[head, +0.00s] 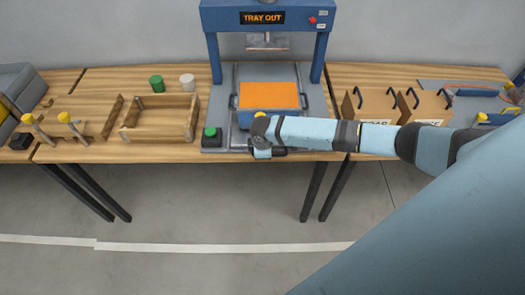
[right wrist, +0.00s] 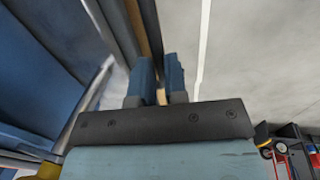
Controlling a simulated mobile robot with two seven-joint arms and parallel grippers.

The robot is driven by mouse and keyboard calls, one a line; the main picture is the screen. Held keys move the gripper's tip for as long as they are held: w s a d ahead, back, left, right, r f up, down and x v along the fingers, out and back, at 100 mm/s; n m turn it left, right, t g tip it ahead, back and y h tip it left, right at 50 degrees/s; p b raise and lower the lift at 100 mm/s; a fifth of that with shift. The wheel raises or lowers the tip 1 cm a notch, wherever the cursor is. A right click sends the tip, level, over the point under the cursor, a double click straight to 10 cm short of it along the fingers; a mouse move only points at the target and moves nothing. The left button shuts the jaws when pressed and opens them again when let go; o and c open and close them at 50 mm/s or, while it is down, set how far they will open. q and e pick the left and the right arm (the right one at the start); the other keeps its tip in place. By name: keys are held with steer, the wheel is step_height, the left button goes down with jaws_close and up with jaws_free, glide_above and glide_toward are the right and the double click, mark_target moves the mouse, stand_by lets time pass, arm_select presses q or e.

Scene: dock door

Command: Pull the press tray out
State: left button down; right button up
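The blue press (head: 212,55) stands on the bench with a sign reading TRAY OUT. My right arm reaches in from the right, across the front of the press. My right gripper (head: 262,152) is at the bench's front edge, below the tray in the picture. In the right wrist view its two blue fingers (right wrist: 160,78) are slightly apart. A narrow brown strip shows between them; I cannot tell whether they grip anything. My left gripper is out of view.
A green button box (head: 211,138) sits at the press's left front corner. Left are a wooden crate (head: 160,118), a green cylinder (head: 156,83) and a white cylinder (head: 187,81). Cardboard boxes (head: 370,106) stand to the right. The floor before the bench is clear.

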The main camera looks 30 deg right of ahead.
steer(key=o, duration=0.4)
steer(key=shift+r, duration=0.1)
step_height(320, 180, up, 14)
steer(key=s+a, duration=0.1)
steer(key=s, duration=0.1)
steer(key=shift+a+f+b, duration=0.15)
steer(key=shift+f+b, duration=0.1)
steer(key=shift+b, duration=0.05)
steer(key=s+a+f+m+t+y, duration=0.25)
steer(key=s+a+f, duration=0.2)
steer(key=a, duration=0.25)
steer(key=s+a+f+m+t+y, duration=0.1)
steer(key=s+a+f+t+y, duration=0.2)
steer(key=s+a, duration=0.4)
steer(key=s+d+f+m+t, duration=0.1)
steer(key=s+m+t, duration=0.1)
steer(key=s, duration=0.3)
steer(key=s+d+f+m+t+h, duration=0.1)
steer(key=s+d+m, duration=0.1)
steer(key=s, duration=0.3)
steer(key=shift+s+f+m+t+p, duration=0.25)
steer(key=shift+s+m+t+p, duration=0.15)
steer(key=shift+m, duration=0.25)
